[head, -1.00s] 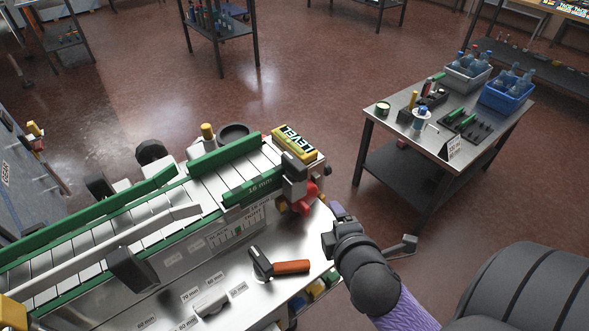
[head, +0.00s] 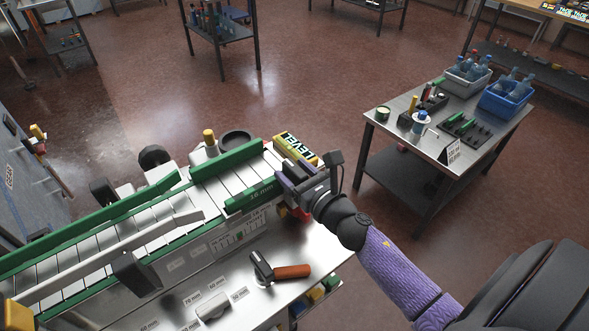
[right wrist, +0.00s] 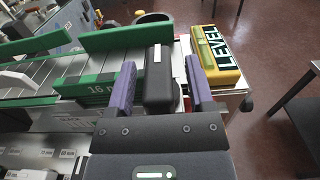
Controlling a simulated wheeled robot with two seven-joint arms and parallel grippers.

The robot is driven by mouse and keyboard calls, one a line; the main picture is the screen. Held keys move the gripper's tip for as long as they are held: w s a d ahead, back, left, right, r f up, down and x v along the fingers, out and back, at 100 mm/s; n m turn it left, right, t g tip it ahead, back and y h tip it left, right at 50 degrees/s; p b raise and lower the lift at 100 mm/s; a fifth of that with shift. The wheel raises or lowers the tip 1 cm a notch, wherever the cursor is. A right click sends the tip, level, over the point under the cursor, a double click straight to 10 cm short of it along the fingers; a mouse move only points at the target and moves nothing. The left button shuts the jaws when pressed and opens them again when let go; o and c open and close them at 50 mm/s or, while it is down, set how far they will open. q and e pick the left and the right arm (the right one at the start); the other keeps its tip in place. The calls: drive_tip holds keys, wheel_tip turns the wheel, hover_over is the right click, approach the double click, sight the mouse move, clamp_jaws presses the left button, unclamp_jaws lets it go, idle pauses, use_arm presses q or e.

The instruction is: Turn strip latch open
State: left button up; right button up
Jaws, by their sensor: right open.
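The green strip marked "16 mm" (head: 250,196) lies along the near side of the conveyor's end. It also shows in the right wrist view (right wrist: 84,88). A dark block-shaped handle (right wrist: 160,80) stands at the strip's right end; it looks like the strip latch. My right gripper (right wrist: 159,64) is open, with its purple fingers on either side of the dark handle and a narrow gap showing on each side. In the head view my right gripper (head: 285,177) hides most of the handle. A red part (head: 300,213) shows below it. My left gripper is not in view.
A yellow level (head: 295,148) lies just beyond the conveyor's end. A side table (head: 400,133) with bins and tools stands at the right, with clear floor between.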

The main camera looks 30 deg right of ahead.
drive_tip(key=shift+c, duration=1.1)
clamp_jaws()
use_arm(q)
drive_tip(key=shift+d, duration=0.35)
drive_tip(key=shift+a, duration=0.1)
